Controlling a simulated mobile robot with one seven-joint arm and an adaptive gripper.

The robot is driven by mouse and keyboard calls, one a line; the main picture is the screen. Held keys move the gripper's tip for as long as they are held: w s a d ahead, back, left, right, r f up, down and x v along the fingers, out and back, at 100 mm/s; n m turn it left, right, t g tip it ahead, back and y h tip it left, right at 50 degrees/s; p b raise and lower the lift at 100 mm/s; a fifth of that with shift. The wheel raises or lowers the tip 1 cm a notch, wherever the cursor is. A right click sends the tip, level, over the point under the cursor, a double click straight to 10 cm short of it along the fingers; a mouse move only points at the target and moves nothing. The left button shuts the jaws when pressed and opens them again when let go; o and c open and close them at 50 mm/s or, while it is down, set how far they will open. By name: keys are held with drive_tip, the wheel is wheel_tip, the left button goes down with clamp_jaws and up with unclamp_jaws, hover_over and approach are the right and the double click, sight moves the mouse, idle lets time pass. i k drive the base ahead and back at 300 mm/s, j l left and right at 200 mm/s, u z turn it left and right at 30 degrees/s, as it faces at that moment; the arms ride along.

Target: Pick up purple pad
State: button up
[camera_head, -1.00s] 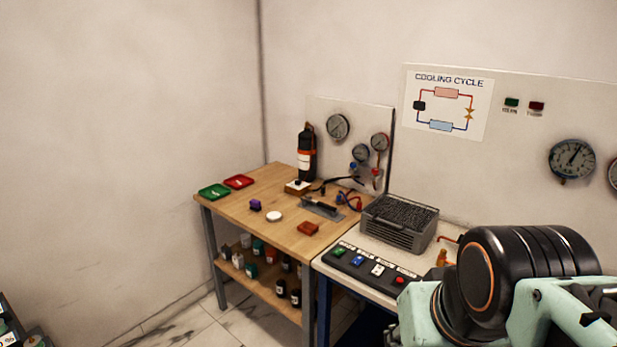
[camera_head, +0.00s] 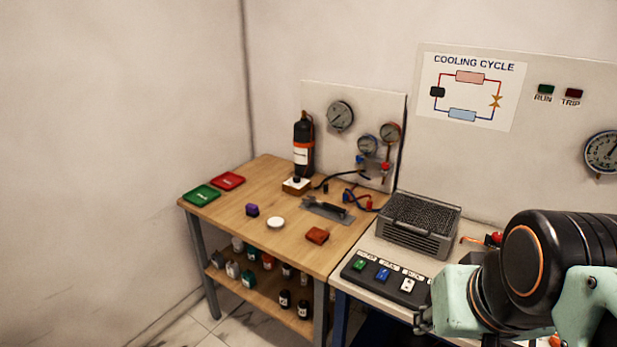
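The purple pad (camera_head: 252,210) is a small dark purple block on the wooden table, left of a white round disc and nearer than the red and green trays. Nothing touches it. My arm shows at the lower right, black and mint green, well to the right of the pad. Its fingertips cannot be made out, so whether my gripper is open or shut is hidden.
On the wooden table (camera_head: 300,262) are a white disc (camera_head: 276,222), an orange-brown block (camera_head: 317,235), a green tray (camera_head: 202,195), a red tray (camera_head: 228,181) and a black cylinder (camera_head: 303,146). A grey finned unit (camera_head: 418,226) and button panel (camera_head: 385,276) stand right.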

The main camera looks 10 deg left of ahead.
sight(252, 210)
drive_tip(key=i+j, duration=0.2)
drive_tip(key=j, duration=0.15)
drive_tip(key=i+j+z, duration=0.15)
drive_tip(key=j, duration=0.25)
drive_tip(key=i+j, duration=0.25)
drive_tip(key=i+j+z, duration=0.15)
drive_tip(key=j, duration=0.35)
drive_tip(key=i+j, duration=0.2)
drive_tip(key=j, duration=0.2)
drive_tip(key=i+j, duration=0.15)
drive_tip(key=j, duration=0.2)
drive_tip(key=i+j, duration=0.2)
drive_tip(key=j, duration=0.2)
drive_tip(key=i+j, duration=0.15)
drive_tip(key=j, duration=0.25)
